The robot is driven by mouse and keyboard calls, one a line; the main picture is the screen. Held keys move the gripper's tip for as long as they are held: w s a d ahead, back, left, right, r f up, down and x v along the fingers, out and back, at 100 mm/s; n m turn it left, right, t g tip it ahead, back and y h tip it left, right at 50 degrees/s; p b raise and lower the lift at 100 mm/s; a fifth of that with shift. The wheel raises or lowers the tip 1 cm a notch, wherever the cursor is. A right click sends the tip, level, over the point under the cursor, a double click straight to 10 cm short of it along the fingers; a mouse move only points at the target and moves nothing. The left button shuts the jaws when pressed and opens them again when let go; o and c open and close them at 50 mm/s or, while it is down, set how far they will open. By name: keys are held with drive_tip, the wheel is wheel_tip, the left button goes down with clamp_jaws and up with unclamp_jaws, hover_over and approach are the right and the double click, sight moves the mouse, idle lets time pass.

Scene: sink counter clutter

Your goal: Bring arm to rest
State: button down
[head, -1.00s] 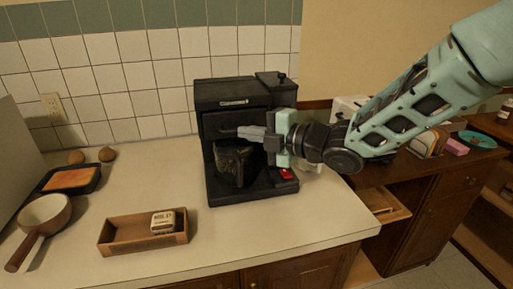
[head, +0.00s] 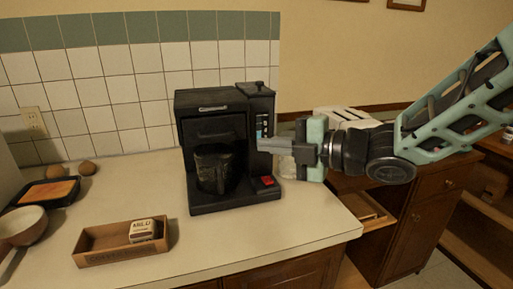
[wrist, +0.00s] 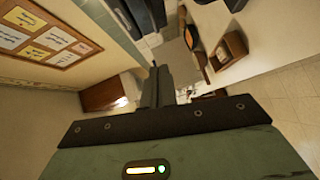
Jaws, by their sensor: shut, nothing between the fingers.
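My gripper (head: 268,146) is shut and empty, pointing left in front of the right side of the black coffee maker (head: 205,103). In the head view its fingertips overlap the machine's right edge; I cannot tell whether they touch it. A dark glass carafe (head: 213,172) sits inside the machine. A red switch (head: 267,181) shows at the machine's lower right. In the wrist view the shut fingers (wrist: 157,85) stick out past the dark gripper plate with nothing held.
A wooden box (head: 105,256) with a small white-labelled block (head: 142,230) stands at the front left. A pan (head: 20,222) and a dark tray (head: 45,193) are at the far left. A white toaster (head: 345,118) is behind the gripper. An open drawer (head: 375,214) is at the right.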

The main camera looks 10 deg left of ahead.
drive_tip(key=s+d+f+m+t+h, duration=0.35)
drive_tip(key=d+f+m+h, duration=0.25)
drive_tip(key=d+m+h, duration=0.6)
drive_tip(key=s+d+f+m+g+h, duration=0.1)
drive_tip(key=s+d+f+m+g, duration=0.1)
drive_tip(key=s+d+m, duration=0.2)
drive_tip(key=s+d+f+m+g+h, duration=0.1)
drive_tip(key=s+d+m+g, duration=0.1)
drive_tip(key=s, duration=0.8)
drive_tip(key=s+d+f+m+g+h, duration=0.1)
drive_tip(key=s+d+f+m+g, duration=0.1)
drive_tip(key=s+d+m, duration=0.3)
drive_tip(key=shift+s+d+f+m+g, duration=0.35)
drive_tip(key=shift+s+m+g, duration=0.25)
drive_tip(key=shift+s, duration=0.3)
